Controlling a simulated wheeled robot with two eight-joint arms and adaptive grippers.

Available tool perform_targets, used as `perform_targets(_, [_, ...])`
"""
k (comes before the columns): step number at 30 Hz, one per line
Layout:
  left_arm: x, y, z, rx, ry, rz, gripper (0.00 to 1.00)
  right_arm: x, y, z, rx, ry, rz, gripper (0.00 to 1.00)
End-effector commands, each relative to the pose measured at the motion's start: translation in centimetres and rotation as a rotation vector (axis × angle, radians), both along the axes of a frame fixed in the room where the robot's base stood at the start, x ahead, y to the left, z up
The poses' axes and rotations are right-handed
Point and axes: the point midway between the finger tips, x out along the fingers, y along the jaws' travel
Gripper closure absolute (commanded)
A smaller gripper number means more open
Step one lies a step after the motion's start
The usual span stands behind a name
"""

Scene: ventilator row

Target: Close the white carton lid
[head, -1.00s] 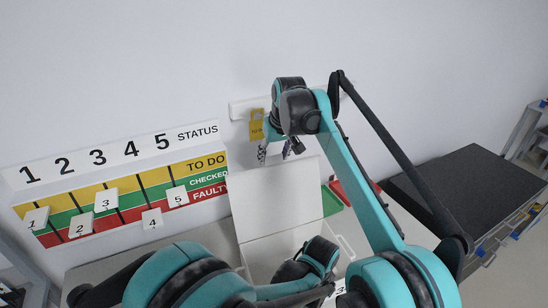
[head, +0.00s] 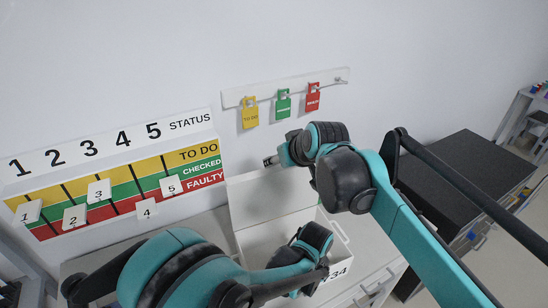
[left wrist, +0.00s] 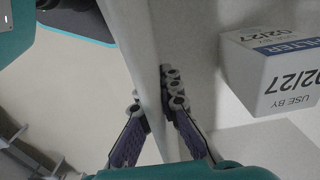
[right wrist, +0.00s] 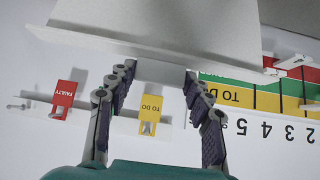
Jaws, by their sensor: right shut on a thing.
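The white carton (head: 262,248) stands on the bench with its lid (head: 262,203) raised at the back. My right gripper (right wrist: 158,80) is at the lid's upper edge; its fingers are shut on a pale tab of the lid (right wrist: 158,28). In the head view the right wrist mostly hides these fingers. My left gripper (left wrist: 158,108) has one finger on each side of a carton wall (left wrist: 140,45); I cannot tell whether it clamps the wall. In the head view my left forearm covers the carton's front. A filter box (left wrist: 290,75) shows beside the wall.
A status board (head: 120,190) with numbered tags is on the wall at left. Yellow (head: 250,113), green (head: 283,103) and red (head: 313,97) lockout tags hang behind the lid. A black-topped cabinet (head: 465,180) stands at right.

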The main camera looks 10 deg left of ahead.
Motion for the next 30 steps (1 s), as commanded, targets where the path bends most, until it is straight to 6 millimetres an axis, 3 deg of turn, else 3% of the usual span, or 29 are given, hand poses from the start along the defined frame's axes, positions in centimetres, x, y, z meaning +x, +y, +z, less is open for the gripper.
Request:
perform_targets(6, [0.0,0.0,0.0,0.000,0.000,0.000,1.00,-4.3,-2.6,-1.0,0.095,-0.158,-0.003,1.00])
perform_targets(15, [0.0,0.0,0.0,0.001,-0.001,0.000,1.00,-8.5,-5.1,-2.9,0.189,-0.317,-0.003,1.00])
perform_targets(30, [0.0,0.0,0.0,0.001,-0.001,0.001,1.00,-10.8,-6.4,-4.5,0.190,-0.323,0.000,1.00])
